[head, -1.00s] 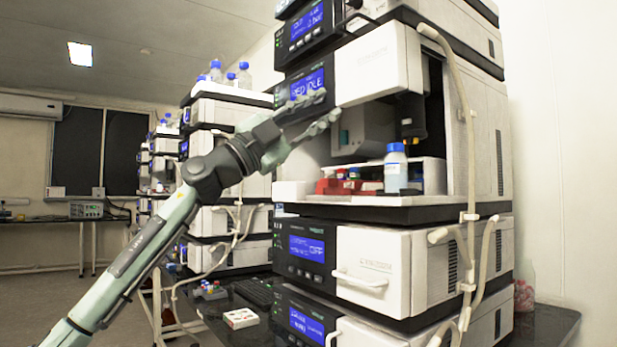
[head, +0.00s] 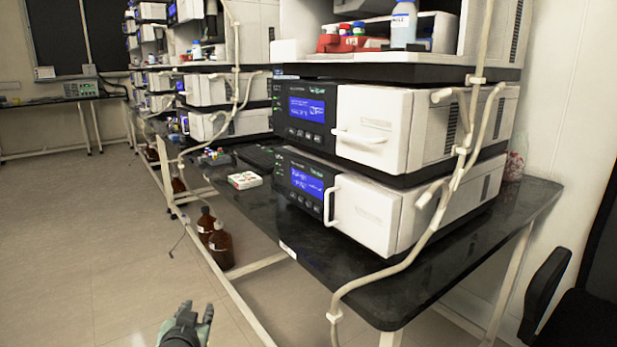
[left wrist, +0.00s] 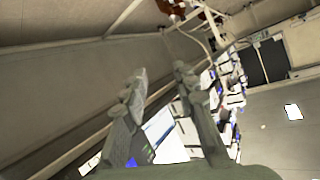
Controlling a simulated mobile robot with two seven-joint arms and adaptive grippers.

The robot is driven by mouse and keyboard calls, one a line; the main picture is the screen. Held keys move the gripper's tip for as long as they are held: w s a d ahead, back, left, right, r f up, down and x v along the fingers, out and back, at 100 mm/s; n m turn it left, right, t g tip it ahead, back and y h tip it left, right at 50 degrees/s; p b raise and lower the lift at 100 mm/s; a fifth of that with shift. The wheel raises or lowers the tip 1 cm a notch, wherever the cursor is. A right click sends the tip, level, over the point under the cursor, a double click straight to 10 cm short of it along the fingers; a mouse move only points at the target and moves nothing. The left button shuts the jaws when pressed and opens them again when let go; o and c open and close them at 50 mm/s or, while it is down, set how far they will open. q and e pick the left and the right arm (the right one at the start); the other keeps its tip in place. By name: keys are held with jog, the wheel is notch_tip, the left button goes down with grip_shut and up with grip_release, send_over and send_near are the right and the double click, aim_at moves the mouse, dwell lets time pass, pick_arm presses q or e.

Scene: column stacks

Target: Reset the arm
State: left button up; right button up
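My left gripper (head: 196,311) is low at the bottom edge of the head view, above the floor and in front of the bench. Its two fingers point up in the picture and stand apart. In the left wrist view the fingers (left wrist: 160,76) are also spread, with nothing between them. Most of the left arm is out of the head view. My right gripper and right arm are not in view.
A black bench (head: 420,262) holds stacked white column instruments (head: 372,212). A bottle with a blue label (head: 403,26) and a red rack (head: 345,43) sit in the upper opening. Brown bottles (head: 220,246) stand below. A black chair (head: 575,300) is at right. The left floor is clear.

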pick_arm(q)
jog(key=s+a+f+g, duration=0.1)
jog(key=s+f+g, duration=0.2)
jog(key=s+f, duration=0.4)
jog(key=s+f+g, duration=0.4)
jog(key=s+f, duration=0.3)
jog(key=s, duration=0.8)
jog(key=s+a+f+g+h, duration=0.1)
jog(key=s+f+g, duration=0.2)
jog(key=s+f, duration=0.4)
jog(key=s, duration=0.3)
jog(key=shift+s+a+f+m, duration=0.3)
jog(key=shift+s, duration=0.1)
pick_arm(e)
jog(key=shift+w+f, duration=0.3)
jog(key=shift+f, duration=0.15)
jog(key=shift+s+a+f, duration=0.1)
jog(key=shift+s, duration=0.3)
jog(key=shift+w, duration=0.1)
